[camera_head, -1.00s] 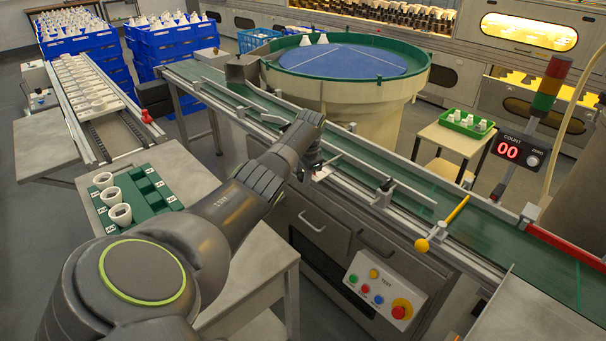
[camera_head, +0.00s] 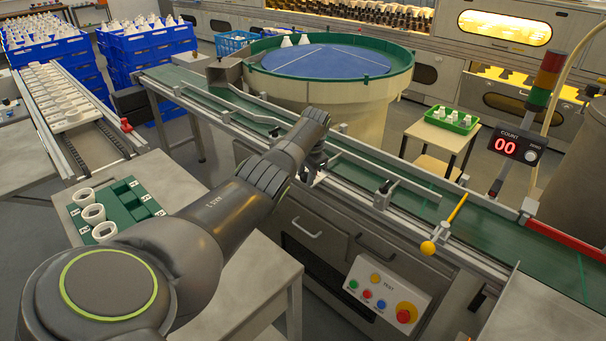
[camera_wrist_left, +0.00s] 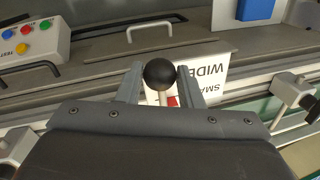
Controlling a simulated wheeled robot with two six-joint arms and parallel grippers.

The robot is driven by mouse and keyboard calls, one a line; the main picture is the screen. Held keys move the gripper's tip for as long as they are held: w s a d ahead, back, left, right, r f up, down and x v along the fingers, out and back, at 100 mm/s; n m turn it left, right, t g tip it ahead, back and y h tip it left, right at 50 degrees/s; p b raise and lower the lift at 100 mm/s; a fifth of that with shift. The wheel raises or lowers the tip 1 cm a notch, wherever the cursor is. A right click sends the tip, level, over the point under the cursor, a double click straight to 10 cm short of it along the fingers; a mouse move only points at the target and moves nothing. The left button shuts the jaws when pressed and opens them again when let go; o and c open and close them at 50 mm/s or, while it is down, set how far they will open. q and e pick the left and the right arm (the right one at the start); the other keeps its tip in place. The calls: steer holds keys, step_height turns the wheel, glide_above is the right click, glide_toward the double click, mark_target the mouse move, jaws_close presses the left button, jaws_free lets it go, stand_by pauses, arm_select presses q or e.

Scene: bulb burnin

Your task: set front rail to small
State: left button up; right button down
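My left gripper (camera_head: 313,172) is at the near side of the green conveyor (camera_head: 420,205), by the front rail (camera_head: 352,184). In the left wrist view the left gripper's fingers (camera_wrist_left: 160,75) stand on both sides of a round black knob (camera_wrist_left: 160,73) on a pale stem and appear to touch it. A bit of red shows beside the stem. My right gripper is out of view.
A yellow ball-ended lever (camera_head: 428,247) and a button panel (camera_head: 387,290) are right of the gripper. A bowl feeder (camera_head: 330,95) stands behind the conveyor. A counter (camera_head: 517,146) reads 00. A green tray (camera_head: 110,212) with white cups lies at left.

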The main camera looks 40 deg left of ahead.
arm_select(q)
steer(key=shift+o, duration=1.2)
steer(key=shift+w+r, duration=0.15)
steer(key=shift+w, duration=0.1)
steer(key=shift+o, duration=0.8)
steer(key=shift+d+r, duration=0.1)
steer(key=shift+r, duration=0.3)
steer(key=s+d+r+p, duration=0.1)
steer(key=d+r, duration=0.2)
steer(key=r, duration=1.3)
steer(key=shift+p, duration=0.4)
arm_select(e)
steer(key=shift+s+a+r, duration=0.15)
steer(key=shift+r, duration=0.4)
